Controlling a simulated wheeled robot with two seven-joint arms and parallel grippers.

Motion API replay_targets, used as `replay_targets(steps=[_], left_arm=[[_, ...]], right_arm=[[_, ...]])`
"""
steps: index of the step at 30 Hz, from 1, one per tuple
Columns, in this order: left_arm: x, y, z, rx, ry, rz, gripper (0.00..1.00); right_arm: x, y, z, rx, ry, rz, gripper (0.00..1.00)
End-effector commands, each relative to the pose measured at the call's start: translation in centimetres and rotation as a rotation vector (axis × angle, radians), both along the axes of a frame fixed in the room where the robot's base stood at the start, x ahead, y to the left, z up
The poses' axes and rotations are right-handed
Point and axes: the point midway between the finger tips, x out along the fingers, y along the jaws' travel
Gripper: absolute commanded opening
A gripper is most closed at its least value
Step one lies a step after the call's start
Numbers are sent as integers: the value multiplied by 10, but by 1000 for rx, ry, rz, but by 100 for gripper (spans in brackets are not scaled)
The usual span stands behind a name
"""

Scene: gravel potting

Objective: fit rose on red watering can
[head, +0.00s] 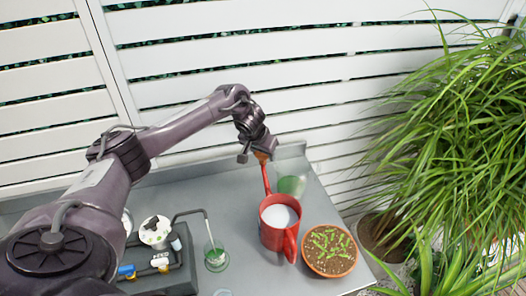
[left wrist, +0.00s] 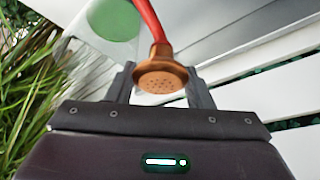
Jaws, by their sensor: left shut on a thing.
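The red watering can (head: 270,238) stands upright on the grey bench, with a whitish inside. Its red spout (head: 266,178) rises toward the back, to my left gripper (head: 259,152). The copper-coloured rose (head: 262,156) is at the spout's tip. In the left wrist view the rose (left wrist: 160,78) shows its perforated face, with the spout (left wrist: 148,18) running into its neck; they look in line and touching. The fingers of my left gripper (left wrist: 160,88) are shut on the rose, one on each side. How far the rose sits on the spout cannot be told. My right gripper is not seen.
A terracotta bowl (head: 329,271) of soil with green shoots stands right of the can. A pale green vessel (head: 293,186) is behind it. A dark station with a bent pipe (head: 188,213) and a green-tinted glass (head: 216,258) are left. A slatted fence closes the back.

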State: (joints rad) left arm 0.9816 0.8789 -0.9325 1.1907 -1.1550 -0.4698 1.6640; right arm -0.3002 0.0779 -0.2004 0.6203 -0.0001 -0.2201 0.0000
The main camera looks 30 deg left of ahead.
Motion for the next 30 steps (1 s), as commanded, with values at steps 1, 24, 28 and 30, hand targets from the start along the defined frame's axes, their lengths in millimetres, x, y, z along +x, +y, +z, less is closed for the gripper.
replay_targets(steps=[1, 24, 28, 30], left_arm=[[0, 0, 0, 0, 0, 0, 25], [0, 0, 0, 0, 0, 1, 91], [0, 0, 0, 0, 0, 1, 94], [0, 0, 0, 0, 0, 1, 94]], right_arm=[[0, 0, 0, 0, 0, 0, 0], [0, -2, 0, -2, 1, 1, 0], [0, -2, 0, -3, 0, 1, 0], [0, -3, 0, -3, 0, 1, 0]])
